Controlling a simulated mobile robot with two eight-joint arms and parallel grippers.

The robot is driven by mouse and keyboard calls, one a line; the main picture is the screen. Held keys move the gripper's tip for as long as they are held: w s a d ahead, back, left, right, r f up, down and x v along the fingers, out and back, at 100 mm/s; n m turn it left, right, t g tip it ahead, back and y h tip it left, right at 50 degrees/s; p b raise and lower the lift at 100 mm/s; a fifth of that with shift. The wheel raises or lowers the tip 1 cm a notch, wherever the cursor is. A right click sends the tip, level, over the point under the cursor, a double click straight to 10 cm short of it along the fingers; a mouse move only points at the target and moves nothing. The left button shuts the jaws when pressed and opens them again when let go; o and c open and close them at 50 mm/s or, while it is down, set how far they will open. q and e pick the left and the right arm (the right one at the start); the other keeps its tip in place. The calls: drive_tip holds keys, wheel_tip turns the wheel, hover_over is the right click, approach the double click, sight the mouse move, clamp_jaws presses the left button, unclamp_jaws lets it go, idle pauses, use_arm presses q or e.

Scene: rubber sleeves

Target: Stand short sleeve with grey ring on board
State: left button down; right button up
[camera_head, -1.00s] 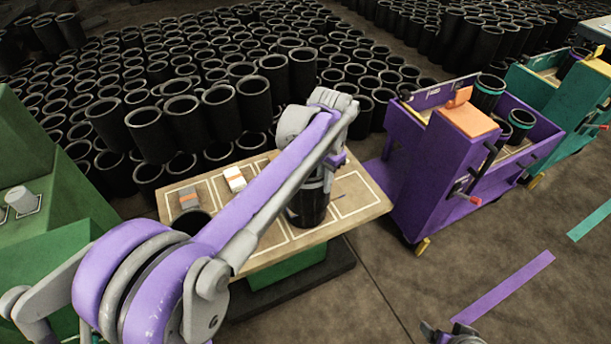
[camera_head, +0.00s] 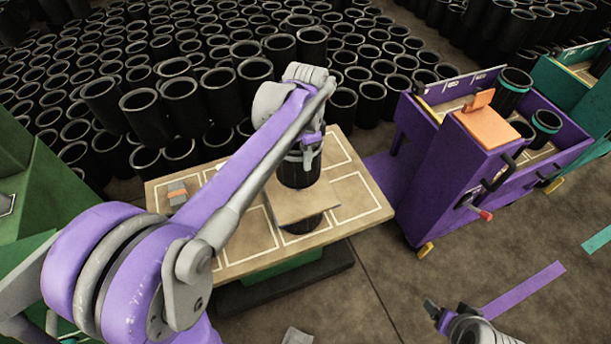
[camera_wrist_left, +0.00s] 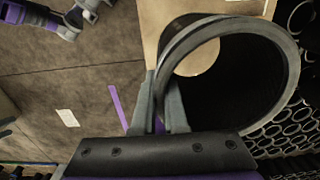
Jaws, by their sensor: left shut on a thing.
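My left gripper (camera_head: 308,140) is shut on the upper wall of a black sleeve (camera_head: 298,174) above the tan board (camera_head: 362,205). In the left wrist view the fingers (camera_wrist_left: 161,108) pinch the wall of the sleeve (camera_wrist_left: 255,85), whose open mouth has a grey rim. Tan surface shows through it. Below the sleeve in the head view is a tan square panel (camera_head: 305,204), with a dark round shape (camera_head: 303,224) under it; how these touch is unclear. My right gripper (camera_head: 446,314) is at the bottom right, away from the board; its opening is unclear.
White outlines mark the board. A grey and orange block (camera_head: 178,194) lies on its left part. A purple cart (camera_head: 450,190) with teal-ringed sleeves (camera_head: 545,122) stands to the right. Many black sleeves (camera_head: 185,100) crowd behind. A purple floor strip (camera_head: 522,290) lies at the right.

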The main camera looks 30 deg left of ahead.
sight(306, 178)
use_arm(q)
drive_tip(key=shift+s+f, duration=0.2)
drive_tip(key=shift+f, duration=1.05)
drive_tip(key=shift+w+f, duration=0.1)
drive_tip(key=shift+f, duration=2.15)
drive_tip(key=shift+f+b, duration=0.35)
drive_tip(key=shift+b, duration=0.15)
drive_tip(key=shift+f, duration=0.1)
drive_tip(key=c, duration=1)
unclamp_jaws()
drive_tip(key=shift+o, duration=0.2)
